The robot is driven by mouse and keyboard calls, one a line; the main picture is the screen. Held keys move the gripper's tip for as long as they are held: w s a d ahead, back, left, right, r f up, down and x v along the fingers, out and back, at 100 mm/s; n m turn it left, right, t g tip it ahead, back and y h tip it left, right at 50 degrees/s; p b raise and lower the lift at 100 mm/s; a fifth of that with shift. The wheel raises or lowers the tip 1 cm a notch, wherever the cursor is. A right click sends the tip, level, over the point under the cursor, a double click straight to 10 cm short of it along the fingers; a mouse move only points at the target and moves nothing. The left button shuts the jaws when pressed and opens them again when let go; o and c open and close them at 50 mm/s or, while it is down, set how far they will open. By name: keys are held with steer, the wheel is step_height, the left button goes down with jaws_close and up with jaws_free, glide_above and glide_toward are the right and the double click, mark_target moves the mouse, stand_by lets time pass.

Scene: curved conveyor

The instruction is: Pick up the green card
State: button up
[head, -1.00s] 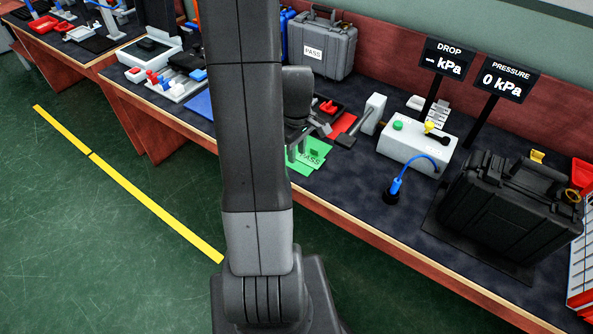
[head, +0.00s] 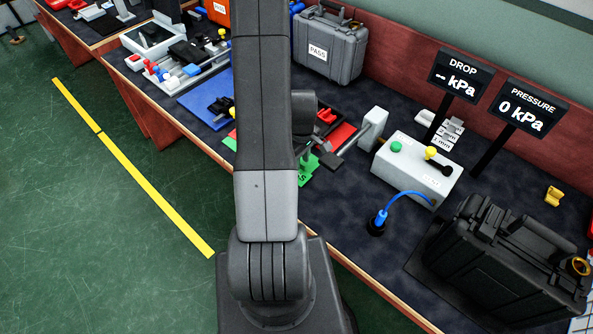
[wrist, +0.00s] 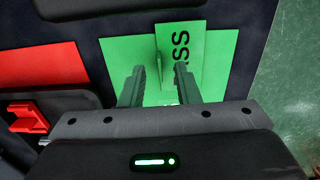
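The green card (wrist: 181,50), with black letters "SS" showing, lies on a larger green mat (wrist: 222,60) in the wrist view. The near part of the card is hidden by my gripper. In the head view my arm hides most of the card, and only a small lettered green part (head: 301,180) shows.
A red mat (wrist: 45,65) lies beside the green mat. In the head view a white box with a green button (head: 415,165), a black case (head: 505,262) and a grey PASS case (head: 330,45) stand on the bench. Open floor lies left.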

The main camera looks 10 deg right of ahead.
steer(key=shift+f, duration=0.5)
steer(key=shift+c, duration=0.4)
jaws_close()
steer(key=shift+r, duration=0.15)
